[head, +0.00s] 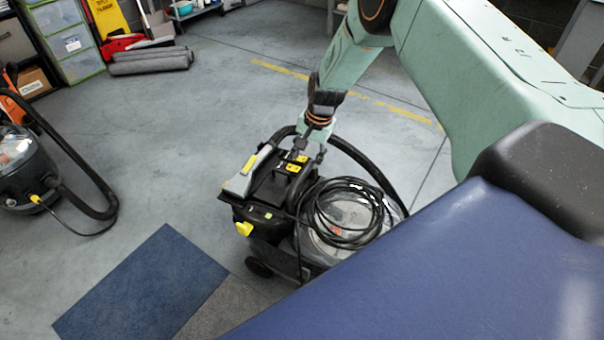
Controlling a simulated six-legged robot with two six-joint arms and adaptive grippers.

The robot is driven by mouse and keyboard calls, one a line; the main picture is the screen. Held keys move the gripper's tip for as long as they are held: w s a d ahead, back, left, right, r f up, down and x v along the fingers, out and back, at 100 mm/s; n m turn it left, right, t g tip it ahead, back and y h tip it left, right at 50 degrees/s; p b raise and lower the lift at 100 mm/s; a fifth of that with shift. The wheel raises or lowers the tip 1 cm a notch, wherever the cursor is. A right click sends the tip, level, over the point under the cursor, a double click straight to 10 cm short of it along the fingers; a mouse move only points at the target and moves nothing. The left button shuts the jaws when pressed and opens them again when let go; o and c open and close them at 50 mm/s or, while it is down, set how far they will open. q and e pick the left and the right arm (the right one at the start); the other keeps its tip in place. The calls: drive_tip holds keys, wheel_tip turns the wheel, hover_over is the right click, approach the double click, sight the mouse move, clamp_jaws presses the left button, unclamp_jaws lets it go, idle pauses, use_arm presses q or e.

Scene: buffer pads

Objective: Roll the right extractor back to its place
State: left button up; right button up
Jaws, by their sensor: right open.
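The right extractor (265,215) stands on the grey floor near the middle of the head view, a black machine with yellow parts, a clear tank and a coiled black cable (345,210) on top. My right gripper (305,160) is at the extractor's upper part, pointing down beside its black and yellow top. It is open; whether its fingers touch the machine is too small to tell. The lower right side of the extractor is hidden behind my blue body. My left gripper is not in view.
Another black extractor (25,165) with a hose stands at the left edge. A blue mat (140,285) and a grey mat (225,310) lie in front. Green-framed drawers (70,42), a yellow sign (108,18) and a rolled grey mat (150,60) are at the back. The floor between is clear.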

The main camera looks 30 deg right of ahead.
sight(302, 173)
drive_tip(key=f+b, duration=0.1)
drive_tip(key=f, duration=0.2)
drive_tip(key=f+b, duration=0.1)
drive_tip(key=f, duration=0.1)
drive_tip(key=shift+w+a+f+b, duration=0.2)
drive_tip(key=shift+w+f+b, duration=0.1)
drive_tip(key=shift+w+a+f+b, duration=0.15)
drive_tip(key=shift+f+b, duration=0.1)
drive_tip(key=shift+f, duration=0.2)
drive_tip(key=shift+w+f+b, duration=0.1)
drive_tip(key=shift+f+b, duration=0.1)
drive_tip(key=shift+f, duration=0.25)
drive_tip(key=shift+r, duration=0.1)
clamp_jaws()
